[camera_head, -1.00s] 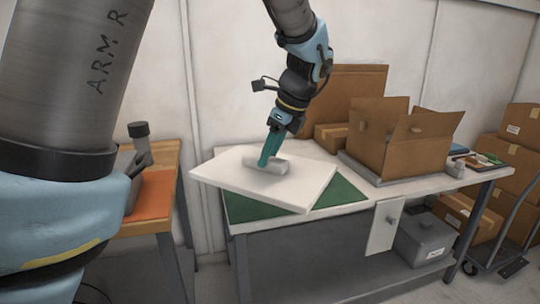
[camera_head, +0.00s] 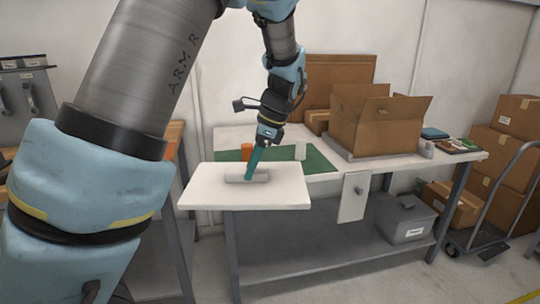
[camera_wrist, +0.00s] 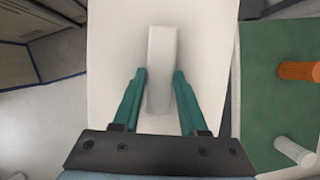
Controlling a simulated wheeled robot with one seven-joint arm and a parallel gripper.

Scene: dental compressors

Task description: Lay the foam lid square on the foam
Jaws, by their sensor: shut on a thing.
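The foam lid (camera_head: 287,190) is a flat white slab with a pale raised grip block (camera_head: 247,178) on top. My gripper (camera_head: 250,177) points down and is shut on that block. The lid is held nearly level in front of the table's left end, reaching past its front edge. In the wrist view the block (camera_wrist: 162,65) stands between my two teal fingers (camera_wrist: 156,75), over the lid (camera_wrist: 112,45). The open cardboard box (camera_head: 372,125) stands on the table further right. Its inside is hidden, and I see no foam for certain.
A green mat (camera_head: 318,161) on the white table (camera_head: 400,166) carries an orange cylinder (camera_head: 247,151) and a white one (camera_head: 300,151). Small items lie at the table's right end. A trolley with boxes (camera_head: 499,160) stands right, an orange-topped bench (camera_head: 174,134) left.

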